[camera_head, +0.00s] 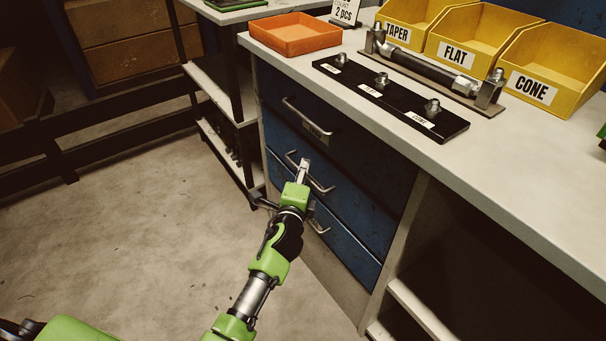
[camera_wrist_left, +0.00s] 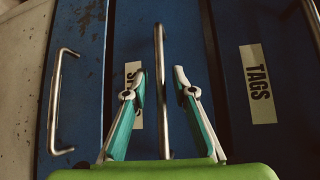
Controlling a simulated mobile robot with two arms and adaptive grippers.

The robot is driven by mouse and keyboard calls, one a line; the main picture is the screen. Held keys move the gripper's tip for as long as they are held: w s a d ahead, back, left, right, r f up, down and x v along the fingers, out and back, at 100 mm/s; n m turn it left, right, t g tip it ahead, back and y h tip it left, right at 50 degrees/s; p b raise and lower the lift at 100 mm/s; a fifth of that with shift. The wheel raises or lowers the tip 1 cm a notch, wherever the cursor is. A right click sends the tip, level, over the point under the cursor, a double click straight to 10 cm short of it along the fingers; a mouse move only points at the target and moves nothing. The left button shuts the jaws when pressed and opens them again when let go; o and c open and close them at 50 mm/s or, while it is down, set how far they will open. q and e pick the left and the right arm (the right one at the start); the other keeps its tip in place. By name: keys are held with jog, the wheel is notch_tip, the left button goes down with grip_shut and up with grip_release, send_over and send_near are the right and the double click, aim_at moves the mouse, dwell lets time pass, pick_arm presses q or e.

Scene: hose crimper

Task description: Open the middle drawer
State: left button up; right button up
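The blue middle drawer (camera_head: 342,208) is flush with the cabinet front, between the top and bottom drawers. Its metal bar handle (camera_head: 321,186) is partly hidden by my left gripper (camera_head: 303,170) in the head view. In the left wrist view the middle handle (camera_wrist_left: 160,120) runs lengthwise between the two fingers of my left gripper (camera_wrist_left: 161,84). The fingers are spread, with a gap on each side of the bar. I cannot tell how deep the bar sits between them. A white label (camera_wrist_left: 134,70) on the drawer is partly covered by a finger. My right gripper is not in view.
The top drawer's handle (camera_head: 303,118) is above, and the bottom drawer's handle (camera_head: 318,227) is below. A worktop (camera_head: 500,175) overhangs the drawers, holding an orange tray (camera_head: 294,35) and yellow bins (camera_head: 548,65). The floor (camera_head: 120,225) in front is clear.

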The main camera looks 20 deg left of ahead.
pick_arm(q)
grip_shut()
jog(key=shift+s, duration=0.1)
